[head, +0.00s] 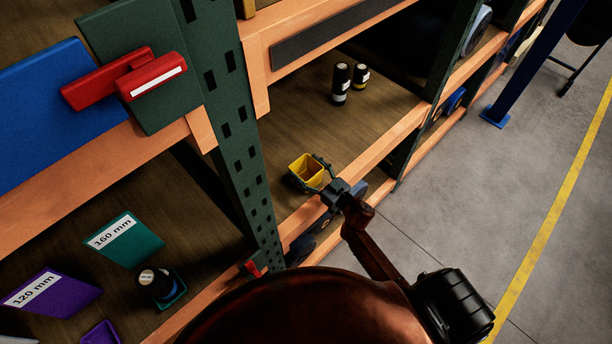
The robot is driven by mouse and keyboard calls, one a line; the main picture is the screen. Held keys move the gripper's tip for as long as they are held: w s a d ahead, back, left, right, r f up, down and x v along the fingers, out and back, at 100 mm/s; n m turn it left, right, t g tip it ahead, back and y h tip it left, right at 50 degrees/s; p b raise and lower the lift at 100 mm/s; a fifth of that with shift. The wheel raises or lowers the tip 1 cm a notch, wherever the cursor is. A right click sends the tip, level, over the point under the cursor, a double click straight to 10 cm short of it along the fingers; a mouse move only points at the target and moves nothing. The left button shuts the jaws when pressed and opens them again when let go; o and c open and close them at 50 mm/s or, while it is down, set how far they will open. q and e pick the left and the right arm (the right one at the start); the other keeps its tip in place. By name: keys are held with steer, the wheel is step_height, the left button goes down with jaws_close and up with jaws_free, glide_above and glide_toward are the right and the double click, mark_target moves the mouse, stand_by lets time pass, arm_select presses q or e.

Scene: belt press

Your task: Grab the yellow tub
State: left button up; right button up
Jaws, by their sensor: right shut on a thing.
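The yellow tub (298,168) is a small open-topped box at the front edge of a wooden shelf, just right of the dark green rack post. Its inside looks orange-brown, and I see nothing in it. My right gripper (321,174) reaches in from the lower right and is shut on the tub, with its fingers at the tub's right side. I cannot tell whether the tub rests on the shelf or is slightly raised. My left gripper does not show.
Two dark bottles (341,83) stand farther back on the shelf. The green post (240,125) and orange front beam (385,135) are close by. Grey floor (450,190) lies open at right.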

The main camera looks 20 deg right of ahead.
steer(key=shift+r, duration=0.1)
steer(key=shift+c, duration=0.6)
steer(key=shift+r, duration=0.15)
steer(key=s+a+r+p, duration=0.3)
steer(key=s+r, duration=0.9)
steer(key=s, duration=0.1)
steer(key=shift+s+a+r, duration=0.15)
steer(key=shift+s+r, duration=0.15)
